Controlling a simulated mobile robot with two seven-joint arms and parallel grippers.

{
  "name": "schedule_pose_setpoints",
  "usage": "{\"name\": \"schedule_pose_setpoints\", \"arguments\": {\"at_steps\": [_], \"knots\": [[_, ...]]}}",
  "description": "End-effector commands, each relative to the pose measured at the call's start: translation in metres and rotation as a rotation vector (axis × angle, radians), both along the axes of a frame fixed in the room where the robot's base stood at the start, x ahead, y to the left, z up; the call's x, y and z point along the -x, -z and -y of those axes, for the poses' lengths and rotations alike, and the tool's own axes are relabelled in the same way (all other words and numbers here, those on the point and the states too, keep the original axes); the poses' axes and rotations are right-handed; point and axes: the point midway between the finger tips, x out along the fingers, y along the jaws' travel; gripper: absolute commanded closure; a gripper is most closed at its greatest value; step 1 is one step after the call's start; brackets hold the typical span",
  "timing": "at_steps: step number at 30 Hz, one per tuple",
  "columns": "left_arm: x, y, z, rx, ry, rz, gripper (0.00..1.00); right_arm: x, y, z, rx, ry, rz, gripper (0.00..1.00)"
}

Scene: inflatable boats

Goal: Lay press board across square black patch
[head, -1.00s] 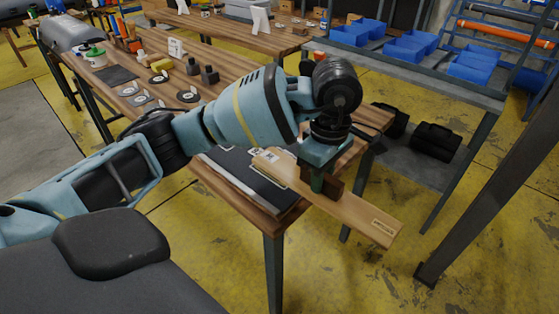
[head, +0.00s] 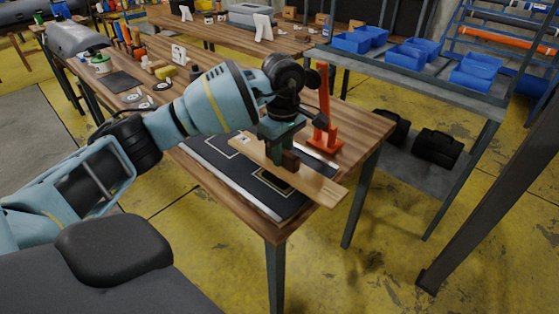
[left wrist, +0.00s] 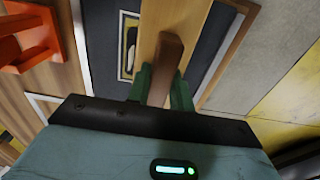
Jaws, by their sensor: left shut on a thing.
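The press board (head: 312,184) is a long, light wooden plank with a darker brown grip block. My left gripper (head: 284,158) is shut on this block; the left wrist view shows its green fingers (left wrist: 166,88) on either side of the block (left wrist: 167,60). The board lies slantwise over a dark sheet (head: 208,150) with pale square outlines, its right end reaching past the sheet. I cannot tell whether it touches the sheet. In the left wrist view a pale outline with something black inside (left wrist: 130,45) shows beside the board; the board may hide part of the patch. My right gripper is not in view.
An orange upright tool (head: 323,125) stands on the wooden table (head: 355,135) close behind the gripper. Discs, blocks and bottles sit farther left on the table. Blue bins (head: 407,52) stand on a rack at the back right. Black bags (head: 437,147) lie below.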

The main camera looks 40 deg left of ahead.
Motion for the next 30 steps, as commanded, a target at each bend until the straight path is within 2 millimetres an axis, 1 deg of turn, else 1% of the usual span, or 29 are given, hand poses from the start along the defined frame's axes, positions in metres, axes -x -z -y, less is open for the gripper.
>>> {"name": "schedule_pose_setpoints", "arguments": {"at_steps": [3,7,10,22,23,27,30], "knots": [[-0.004,0.0,-0.013,0.0,-0.006,0.001,1.0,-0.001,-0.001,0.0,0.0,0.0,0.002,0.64],[-0.002,0.023,-0.011,0.0,-0.001,-0.002,1.0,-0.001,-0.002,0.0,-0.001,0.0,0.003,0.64],[-0.002,0.034,-0.011,0.0,-0.002,0.0,1.0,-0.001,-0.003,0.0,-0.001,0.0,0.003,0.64],[-0.003,0.039,-0.011,0.0,-0.002,0.001,1.0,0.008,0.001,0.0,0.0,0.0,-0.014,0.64],[-0.003,0.039,-0.011,-0.001,-0.002,0.0,0.74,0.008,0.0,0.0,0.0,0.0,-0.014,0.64],[-0.003,0.039,-0.011,-0.001,-0.002,0.0,0.57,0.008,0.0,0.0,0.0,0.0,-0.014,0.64],[-0.003,0.038,-0.011,-0.001,-0.002,0.0,0.57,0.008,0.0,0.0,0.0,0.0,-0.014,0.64]]}}
